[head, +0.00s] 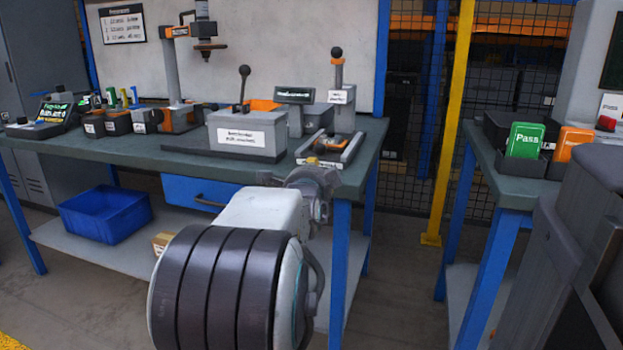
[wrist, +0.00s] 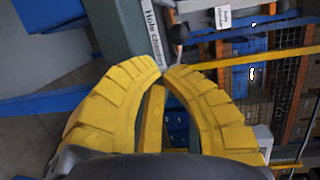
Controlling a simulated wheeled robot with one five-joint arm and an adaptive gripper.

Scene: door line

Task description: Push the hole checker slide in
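The hole checker (head: 350,150) is a low grey fixture at the right front corner of the green-grey bench. Its white label shows in the wrist view (wrist: 152,35), just beyond my fingertips. A dark round knob (wrist: 180,33) is beside the label; I cannot tell whether it belongs to the slide. My gripper (head: 313,161) is in front of the fixture's front edge and hides part of it. In the wrist view its yellow fingers (wrist: 163,69) meet at the tips, with nothing seen between them. The slide's position and any contact with it cannot be made out.
A grey box with a lever (head: 246,135) stands left of the hole checker, and a post with a ball knob (head: 337,75) rises behind it. A blue bin (head: 105,214) is on the lower shelf. A second bench (head: 497,180) stands right, across a floor gap.

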